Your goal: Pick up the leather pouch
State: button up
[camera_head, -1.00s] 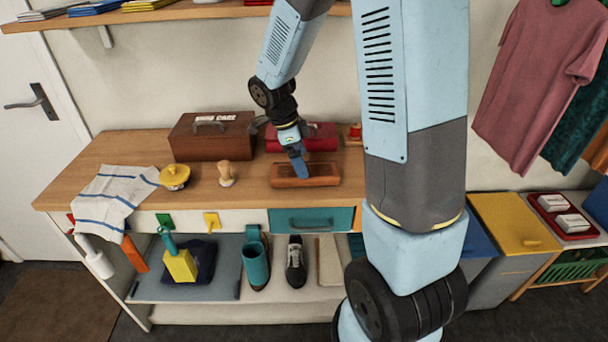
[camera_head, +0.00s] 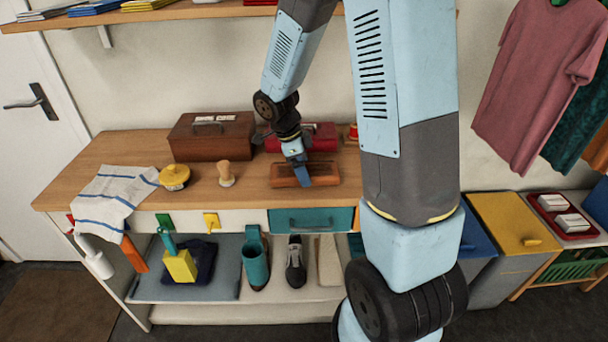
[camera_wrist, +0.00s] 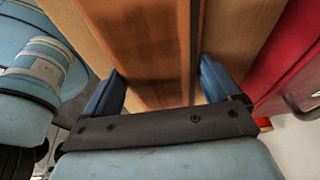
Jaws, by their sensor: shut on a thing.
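The leather pouch (camera_head: 326,173) is a flat orange-brown piece lying on the wooden bench top, right of the wooden-handled brush. My gripper (camera_head: 304,178) points down over its middle with its blue fingers at the pouch, and partly covers it. In the wrist view the brown pouch (camera_wrist: 150,45) runs between the two blue fingers of my gripper (camera_wrist: 160,88), which are shut on it. The pouch appears still at bench level; I cannot see any gap beneath it.
A brown shoe care box (camera_head: 211,138) and a red box (camera_head: 322,138) stand behind. The brush (camera_head: 226,175), a yellow-lidded tin (camera_head: 174,177) and a striped cloth (camera_head: 112,200) are to the left. A teal drawer (camera_head: 311,219) is below.

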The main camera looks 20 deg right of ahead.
jog(key=shift+c, duration=1)
jog(key=shift+r, duration=0.15)
